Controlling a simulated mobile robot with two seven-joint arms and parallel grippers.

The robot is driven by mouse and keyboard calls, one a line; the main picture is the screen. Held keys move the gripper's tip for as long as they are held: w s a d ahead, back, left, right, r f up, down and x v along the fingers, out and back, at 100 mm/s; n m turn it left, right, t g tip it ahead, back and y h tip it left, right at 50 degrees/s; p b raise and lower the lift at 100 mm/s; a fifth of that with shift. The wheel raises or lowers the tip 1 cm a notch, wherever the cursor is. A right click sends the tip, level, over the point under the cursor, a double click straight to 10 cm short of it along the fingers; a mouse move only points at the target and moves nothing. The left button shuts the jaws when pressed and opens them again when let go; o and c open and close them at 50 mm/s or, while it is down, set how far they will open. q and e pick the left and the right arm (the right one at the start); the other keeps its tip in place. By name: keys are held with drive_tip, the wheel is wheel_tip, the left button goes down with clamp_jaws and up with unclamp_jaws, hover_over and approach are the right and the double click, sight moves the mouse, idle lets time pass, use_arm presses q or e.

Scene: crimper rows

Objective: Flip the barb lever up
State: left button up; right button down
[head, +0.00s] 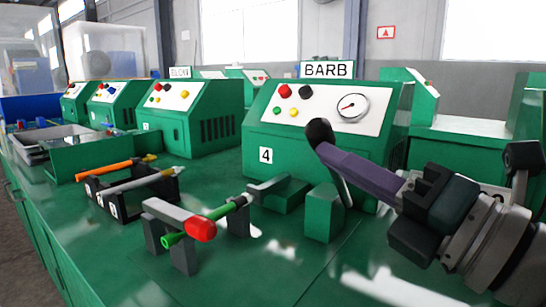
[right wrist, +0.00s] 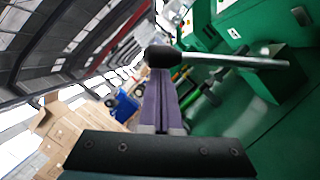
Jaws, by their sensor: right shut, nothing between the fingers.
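The machine (head: 330,105) with the BARB sign (head: 326,69) stands at the centre right. My right gripper (head: 325,152) has purple fingers, shut and empty, with tips at the knob; contact cannot be told. In the right wrist view, the knob (right wrist: 162,56) lies across the tips of the gripper (right wrist: 160,78), and the rod (right wrist: 240,61) runs right. My left gripper is not in view.
A metal bar with a red end (head: 201,229) and a green rod (head: 215,212) rest on grey supports left of the lever. A black rack (head: 130,195) holds orange and grey rods. Other green machines (head: 190,118) stand behind. The green bench front (head: 230,280) is mostly clear.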

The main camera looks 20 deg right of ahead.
drive_tip(key=shift+w+d+r+m+p, duration=0.2)
drive_tip(key=shift+d+r+m+p, duration=0.15)
drive_tip(key=shift+r+p, duration=0.45)
drive_tip(key=w+d+r+m+g+h+p, duration=0.2)
drive_tip(key=w+d+r+m+p, duration=0.3)
drive_tip(key=p, duration=0.9)
drive_tip(key=w+d+m, duration=0.3)
drive_tip(key=d+m, duration=0.1)
drive_tip(key=d, duration=0.1)
drive_tip(key=shift+d, duration=0.25)
drive_tip(key=shift+m, duration=0.25)
